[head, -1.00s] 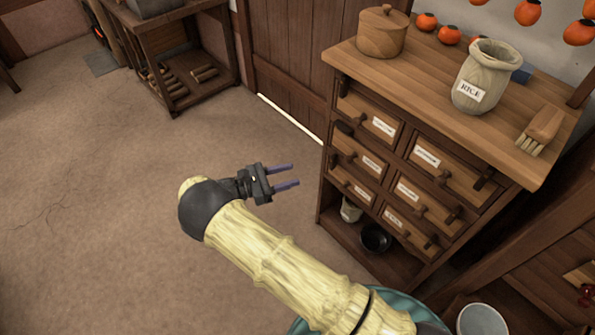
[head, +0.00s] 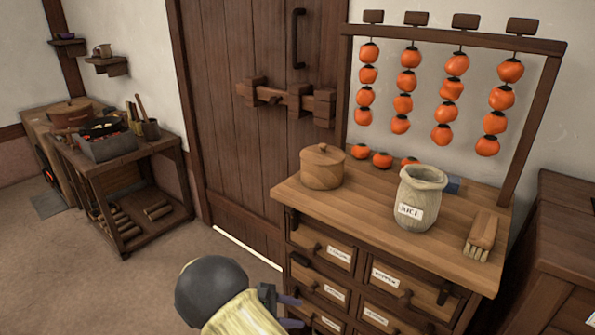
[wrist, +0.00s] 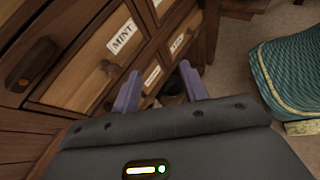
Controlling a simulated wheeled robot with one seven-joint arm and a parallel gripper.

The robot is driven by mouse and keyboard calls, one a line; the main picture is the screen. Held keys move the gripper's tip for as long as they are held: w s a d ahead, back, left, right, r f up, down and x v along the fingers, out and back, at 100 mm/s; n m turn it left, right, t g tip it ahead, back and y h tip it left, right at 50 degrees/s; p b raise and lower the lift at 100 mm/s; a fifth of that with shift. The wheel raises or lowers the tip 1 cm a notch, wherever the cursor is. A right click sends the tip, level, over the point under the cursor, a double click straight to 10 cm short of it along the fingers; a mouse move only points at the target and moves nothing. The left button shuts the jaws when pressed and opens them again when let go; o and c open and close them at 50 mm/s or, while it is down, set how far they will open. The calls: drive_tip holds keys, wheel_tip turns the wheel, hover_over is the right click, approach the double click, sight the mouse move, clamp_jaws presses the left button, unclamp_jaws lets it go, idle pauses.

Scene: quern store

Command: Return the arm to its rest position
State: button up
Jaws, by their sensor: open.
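My arm (head: 235,312) reaches up from the bottom edge of the head view, with its dark rounded joint in sight. My gripper (head: 289,311) is partly in view beside the left front of the drawer chest (head: 335,225). In the wrist view my gripper (wrist: 160,80) has its two purple fingers apart, with nothing between them. Behind the fingers are drawer fronts, one labelled MINT (wrist: 90,60). I cannot tell the exact gap between the fingers and the chest.
On the chest top stand a lidded wooden pot (head: 323,170), a rice sack (head: 418,205) and a brush (head: 481,235). Persimmons hang from a rack (head: 455,38). A barred door (head: 235,120) and a workbench (head: 125,165) stand behind. Open floor (head: 150,285) lies left of my arm.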

drive_tip(key=s+d+r+m+y, duration=1.2)
drive_tip(key=s+d+m, duration=0.3)
drive_tip(key=d+m, duration=0.25)
wheel_tip(320, 180, up, 30)
drive_tip(key=p, duration=2.9)
drive_tip(key=shift+w+a+m+t+p, duration=0.2)
drive_tip(key=shift+a+m+t+p, duration=0.1)
drive_tip(key=shift+a+m, duration=0.1)
drive_tip(key=shift+f, duration=0.2)
drive_tip(key=shift+c, duration=0.8)
drive_tip(key=shift+d, duration=0.1)
